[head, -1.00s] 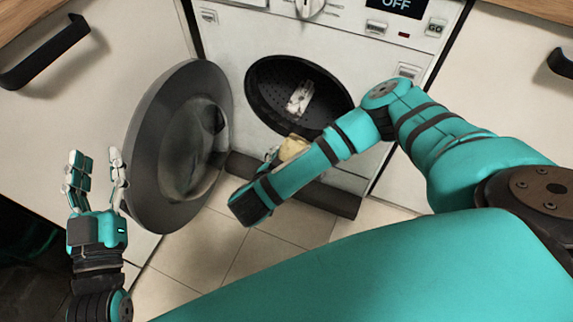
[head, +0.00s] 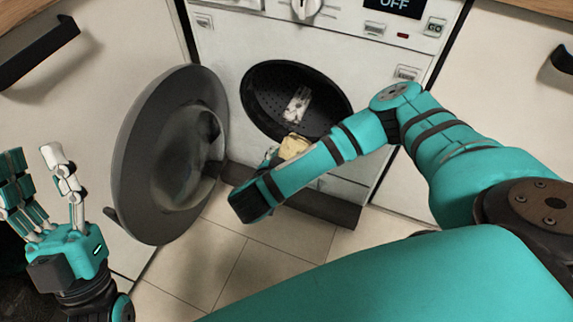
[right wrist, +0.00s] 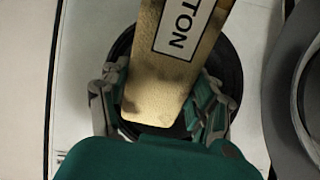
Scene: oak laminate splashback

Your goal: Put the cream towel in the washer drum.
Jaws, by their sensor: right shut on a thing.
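The cream towel (head: 294,147) shows in the head view just below and in front of the drum opening, partly hidden by my right forearm. In the right wrist view the towel (right wrist: 155,85) is a stiff-looking golden-cream strip with a label ending in "TON". My right gripper (right wrist: 160,100) is shut on it, with fingers on both sides. In the head view the right gripper (head: 271,157) is mostly hidden behind my arm. The washer drum (head: 262,88) is dark and perforated, its opening uncovered. My left gripper (head: 50,192) is open and empty, left of the door.
The round washer door (head: 145,160) stands wide open left of the opening. A small whitish-grey item (head: 297,104) lies inside the drum. The washer display (head: 396,6) reads OFF. Cabinets with dark handles flank the washer, and the tiled floor (head: 260,262) is clear.

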